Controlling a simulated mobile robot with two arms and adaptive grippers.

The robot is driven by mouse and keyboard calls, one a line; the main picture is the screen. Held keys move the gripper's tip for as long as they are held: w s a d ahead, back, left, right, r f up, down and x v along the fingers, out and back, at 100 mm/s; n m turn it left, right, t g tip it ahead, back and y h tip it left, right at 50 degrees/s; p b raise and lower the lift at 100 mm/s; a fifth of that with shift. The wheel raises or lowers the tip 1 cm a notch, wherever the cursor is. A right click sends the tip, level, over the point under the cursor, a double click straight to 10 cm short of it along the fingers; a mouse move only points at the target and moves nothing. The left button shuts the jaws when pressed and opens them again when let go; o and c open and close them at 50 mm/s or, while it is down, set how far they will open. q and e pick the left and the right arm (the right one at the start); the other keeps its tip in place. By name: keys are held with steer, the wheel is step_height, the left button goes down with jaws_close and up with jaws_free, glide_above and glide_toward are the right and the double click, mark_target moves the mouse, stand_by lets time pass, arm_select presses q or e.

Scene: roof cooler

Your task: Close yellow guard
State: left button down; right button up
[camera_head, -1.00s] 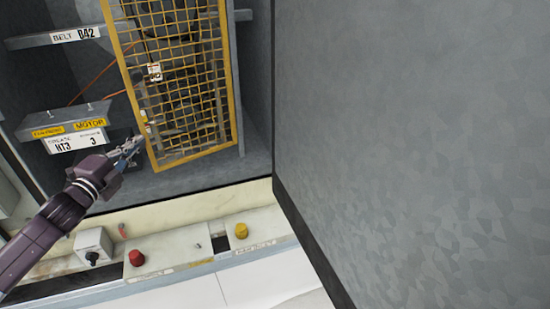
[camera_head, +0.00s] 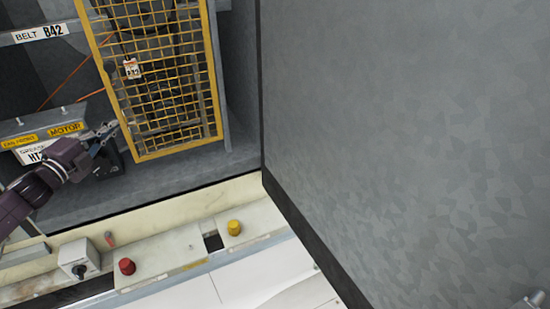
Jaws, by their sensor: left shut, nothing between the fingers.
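The yellow guard (camera_head: 216,100) is a yellow-framed mesh panel at the upper left of the head view, inside the grey cooler housing. It stands in front of dark machinery, with a small tag (camera_head: 132,69) near its left side. My left gripper (camera_head: 112,130) is shut and empty beside the guard's lower left edge. Its fingertips are close to the frame; I cannot tell whether they touch it.
A large grey metal panel (camera_head: 410,120) fills the right side. The motor bracket (camera_head: 42,122) sits left of the guard. Below is a ledge with a red knob (camera_head: 127,266), a yellow knob (camera_head: 234,228) and a switch box (camera_head: 78,258).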

arm_select(q)
steer(key=shift+s+d+f, duration=0.1)
steer(key=shift+s+f, duration=0.05)
steer(key=shift+s, duration=0.05)
stand_by(0.3)
steer(key=shift+f, duration=0.1)
steer(key=v, duration=1.1)
stand_by(0.5)
steer(key=shift+s, duration=0.1)
